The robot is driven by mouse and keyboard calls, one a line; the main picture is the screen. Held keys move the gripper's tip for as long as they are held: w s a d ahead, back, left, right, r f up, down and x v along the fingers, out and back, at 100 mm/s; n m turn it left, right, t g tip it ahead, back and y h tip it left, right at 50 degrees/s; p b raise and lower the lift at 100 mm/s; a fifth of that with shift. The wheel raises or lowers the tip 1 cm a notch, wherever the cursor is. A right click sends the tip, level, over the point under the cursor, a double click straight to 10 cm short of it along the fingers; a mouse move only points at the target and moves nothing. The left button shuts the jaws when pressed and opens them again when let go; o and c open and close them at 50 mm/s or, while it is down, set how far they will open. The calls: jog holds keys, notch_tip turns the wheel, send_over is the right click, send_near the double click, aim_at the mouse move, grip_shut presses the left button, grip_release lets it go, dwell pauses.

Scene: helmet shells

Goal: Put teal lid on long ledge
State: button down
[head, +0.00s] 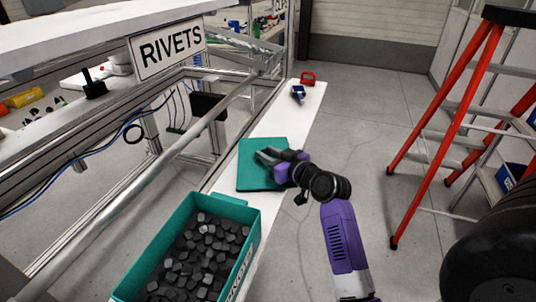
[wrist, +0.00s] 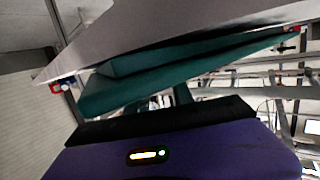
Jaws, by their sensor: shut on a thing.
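The teal lid (head: 258,182) is a flat, roughly square piece, seen over the white long ledge (head: 305,112) in the head view. My gripper (head: 266,157) is shut on the lid, with its fingers over the lid's right part. In the wrist view, the lid (wrist: 165,72) lies between the purple body of my gripper and a broad pale surface (wrist: 170,35) that looks like the ledge. The lid looks close to that surface there. I cannot tell whether it touches. My fingertips are partly hidden in the wrist view.
A teal bin (head: 254,218) of dark pieces stands at the ledge's near end. A blue item (head: 298,93) and a red item (head: 308,78) sit at its far end. A metal frame with a RIVETS sign (head: 168,50) runs along the left. A red ladder (head: 445,125) stands right.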

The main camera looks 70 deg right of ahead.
jog(key=shift+f, duration=0.2)
jog(key=c, duration=1.1)
grip_release()
jog(key=shift+r, duration=0.2)
jog(key=b+v, duration=0.1)
jog(key=v, duration=1.1)
jog(key=shift+b, duration=0.35)
